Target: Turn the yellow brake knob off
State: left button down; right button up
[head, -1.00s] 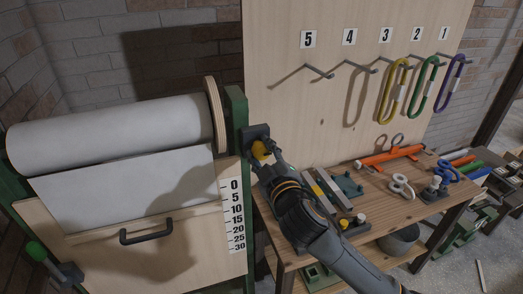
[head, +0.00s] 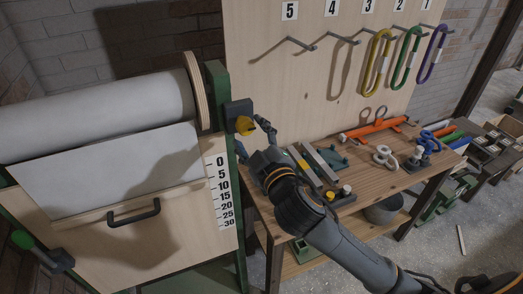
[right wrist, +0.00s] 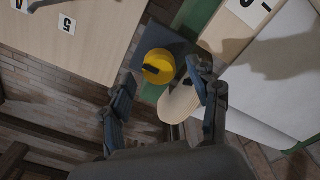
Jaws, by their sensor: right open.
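The yellow brake knob (head: 244,125) sits on a dark block (head: 238,108) on the green post beside the paper roll. In the right wrist view the knob (right wrist: 157,66) shows face-on with a dark bar or slot across it. My right gripper (head: 253,138) is open and empty, just right of and below the knob in the head view. In the right wrist view its fingers (right wrist: 161,80) are spread to either side below the knob, apparently not touching it. My left gripper is not in view.
A large paper roll (head: 100,105) with a hinged board and dark handle (head: 133,213) stands on the left. On the right a wooden workbench (head: 365,180) holds several tools, including an orange one (head: 376,128). Coloured loops hang from the pegboard behind.

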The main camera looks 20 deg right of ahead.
jog(key=s, duration=0.8)
jog(key=shift+s+d, duration=0.15)
jog(key=shift+d, duration=0.05)
jog(key=w+d+f+g+b, duration=0.1)
jog(key=w+f+g+b, duration=0.1)
jog(key=f, duration=1.1)
jog(key=w+d+f+g+b, duration=0.1)
jog(key=w+f+g, duration=0.2)
jog(key=f, duration=1)
jog(key=s+d+f+m+g+b, duration=0.1)
jog(key=s+f, duration=0.1)
jog(key=f, duration=0.6)
jog(key=s+d+f+m+g+h+b, duration=0.1)
jog(key=s+f+g, duration=0.15)
jog(key=f, duration=0.55)
jog(key=s+d+f+m+g+b, duration=0.1)
jog(key=s+f, duration=0.2)
jog(key=f, duration=0.6)
jog(key=s+d+f+m+g+b, duration=0.2)
jog(key=s+f+g, duration=0.2)
jog(key=s+f, duration=1.35)
jog(key=s+f+m+g+b, duration=0.1)
jog(key=s+f, duration=0.4)
jog(key=s, duration=0.4)
jog(key=s+a+f+m+g+b, duration=0.1)
jog(key=s+f+g, duration=0.1)
jog(key=s+f, duration=0.4)
jog(key=s, duration=0.4)
